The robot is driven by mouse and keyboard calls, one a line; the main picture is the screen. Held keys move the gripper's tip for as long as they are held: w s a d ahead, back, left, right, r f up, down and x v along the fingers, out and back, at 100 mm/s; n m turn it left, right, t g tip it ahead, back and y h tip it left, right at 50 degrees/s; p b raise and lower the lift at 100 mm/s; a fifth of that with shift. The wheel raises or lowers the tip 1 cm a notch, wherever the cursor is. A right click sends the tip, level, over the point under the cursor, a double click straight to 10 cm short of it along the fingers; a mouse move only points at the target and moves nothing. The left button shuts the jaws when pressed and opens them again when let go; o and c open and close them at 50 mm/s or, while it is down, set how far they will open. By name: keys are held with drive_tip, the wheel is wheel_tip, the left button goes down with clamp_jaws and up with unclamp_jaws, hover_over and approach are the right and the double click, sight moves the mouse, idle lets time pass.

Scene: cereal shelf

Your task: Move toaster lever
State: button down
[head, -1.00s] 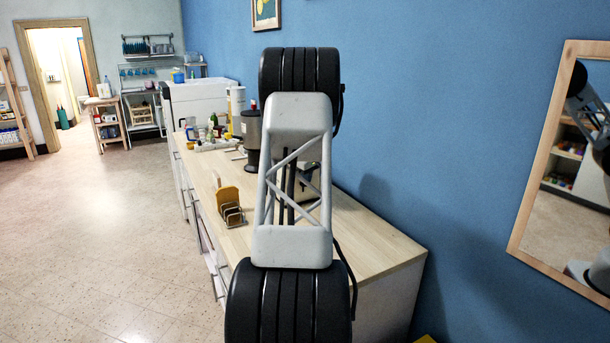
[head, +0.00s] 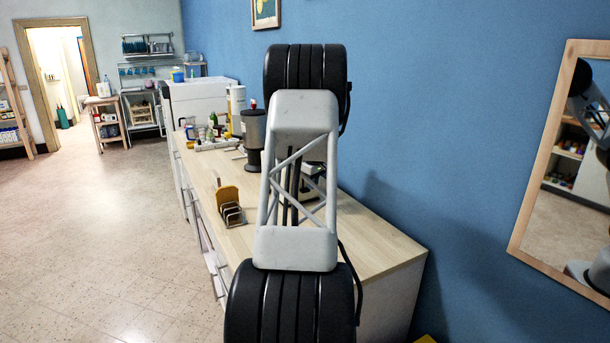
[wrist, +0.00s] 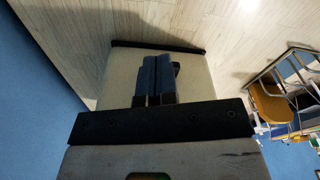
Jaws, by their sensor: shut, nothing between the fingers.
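The toaster (wrist: 195,82) fills the middle of the wrist view. In the head view the toaster (head: 313,184) is mostly hidden behind my arm, and my gripper is hidden too.
A grey dispenser (head: 253,140) and several bottles stand further back. The blue wall bounds the counter on the right. The counter's near right part is clear.

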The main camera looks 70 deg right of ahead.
drive_tip(key=shift+s+a+r, duration=0.1)
drive_tip(key=shift+s+r, duration=0.05)
drive_tip(key=shift+r, duration=1.3)
drive_tip(key=shift+s+a+r, duration=0.1)
drive_tip(key=shift+s+r, duration=0.05)
drive_tip(key=shift+r, duration=1.3)
